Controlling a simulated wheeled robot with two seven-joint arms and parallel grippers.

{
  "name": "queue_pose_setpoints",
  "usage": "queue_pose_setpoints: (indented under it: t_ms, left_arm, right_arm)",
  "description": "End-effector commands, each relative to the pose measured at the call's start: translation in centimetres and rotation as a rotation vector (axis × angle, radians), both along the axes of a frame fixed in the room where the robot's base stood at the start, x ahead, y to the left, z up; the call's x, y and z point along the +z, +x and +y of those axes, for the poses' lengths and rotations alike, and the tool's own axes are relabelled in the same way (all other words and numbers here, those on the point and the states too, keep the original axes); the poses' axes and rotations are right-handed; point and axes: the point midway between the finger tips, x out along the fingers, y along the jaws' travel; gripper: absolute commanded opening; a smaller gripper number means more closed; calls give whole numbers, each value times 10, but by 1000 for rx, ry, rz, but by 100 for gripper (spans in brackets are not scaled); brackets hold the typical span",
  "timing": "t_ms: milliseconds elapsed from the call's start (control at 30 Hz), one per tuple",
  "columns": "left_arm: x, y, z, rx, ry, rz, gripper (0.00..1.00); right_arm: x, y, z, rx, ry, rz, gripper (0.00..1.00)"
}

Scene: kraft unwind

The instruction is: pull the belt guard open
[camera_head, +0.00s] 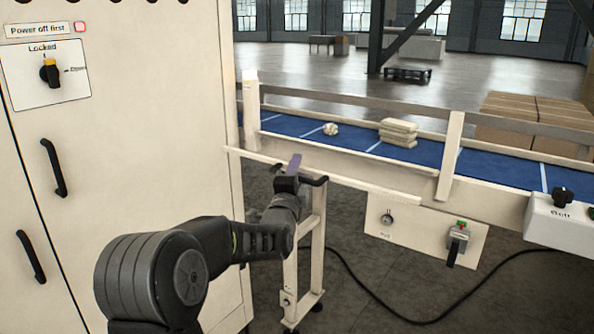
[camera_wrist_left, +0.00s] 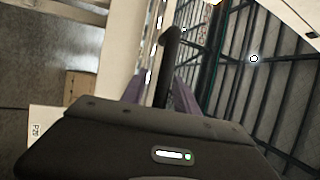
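The belt guard (camera_head: 375,189) looks to be the long cream bar along the near side of the conveyor's blue belt (camera_head: 480,169). A black handle (camera_head: 318,180) sticks out from it, partly hidden by my left gripper (camera_head: 293,170). In the left wrist view the handle (camera_wrist_left: 168,60) stands upright between the two purple fingers of my left gripper (camera_wrist_left: 159,92). The fingers are apart, with a gap showing beside the handle, and I cannot see them pressing on it. My right gripper is not in view.
A tall cream cabinet (camera_head: 150,110) with black handles and a switch marked Locked (camera_head: 50,73) stands at the left. A pale stack (camera_head: 398,132) and a small crumpled piece (camera_head: 330,129) lie on the belt. A black cable (camera_head: 400,315) runs across the floor.

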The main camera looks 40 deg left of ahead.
Motion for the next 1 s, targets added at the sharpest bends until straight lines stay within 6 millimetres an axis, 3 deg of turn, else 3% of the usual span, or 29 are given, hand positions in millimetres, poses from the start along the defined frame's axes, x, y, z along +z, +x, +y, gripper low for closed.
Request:
queue_pose_setpoints:
  t_ms: [167,600,1000]
  left_arm:
    - [0,0,0,0,0,0,34]
    - [1,-1,0,0,0,-3,0]
    - [4,-1,0,0,1,-8,0]
  right_arm:
    - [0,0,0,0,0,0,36]
    - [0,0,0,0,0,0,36]
    - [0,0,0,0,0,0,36]
